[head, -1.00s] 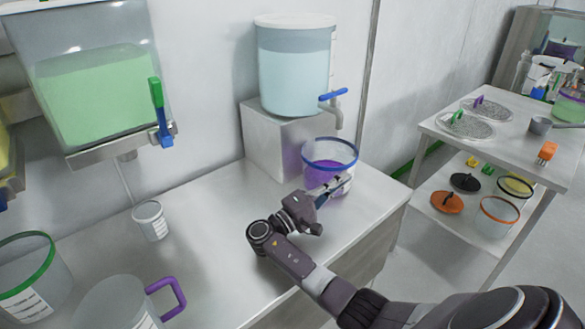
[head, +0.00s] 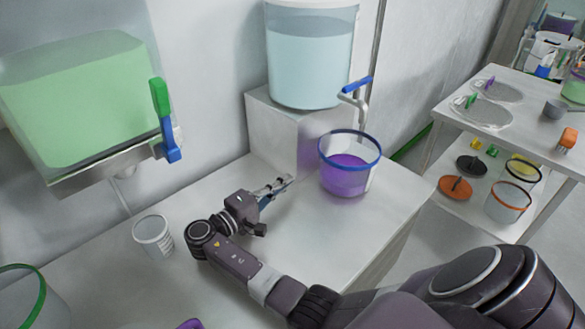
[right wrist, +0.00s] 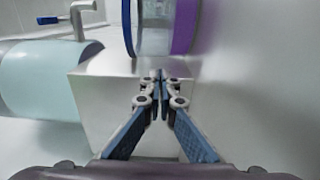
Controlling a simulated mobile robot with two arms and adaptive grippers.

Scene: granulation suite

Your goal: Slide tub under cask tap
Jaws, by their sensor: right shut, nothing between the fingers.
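The tub (head: 345,176) is clear with a blue rim and purple contents. It stands upright on the bench, in front of the cask's block and near the tap. The cask (head: 311,62) is a clear vessel of pale blue liquid with a blue-handled tap (head: 357,94) on its right side. My right gripper (head: 286,183) is shut and empty, left of the tub and apart from it in the head view. In the right wrist view the closed fingertips (right wrist: 160,76) point toward the tub (right wrist: 165,28). My left gripper is not in view.
The cask stands on a pale block (head: 283,134) at the wall. A small white cup (head: 153,236) and a green-rimmed tub (head: 36,297) stand to the left. A green-filled hopper (head: 75,105) hangs above them. A trolley (head: 540,130) with lids stands right, past a floor gap.

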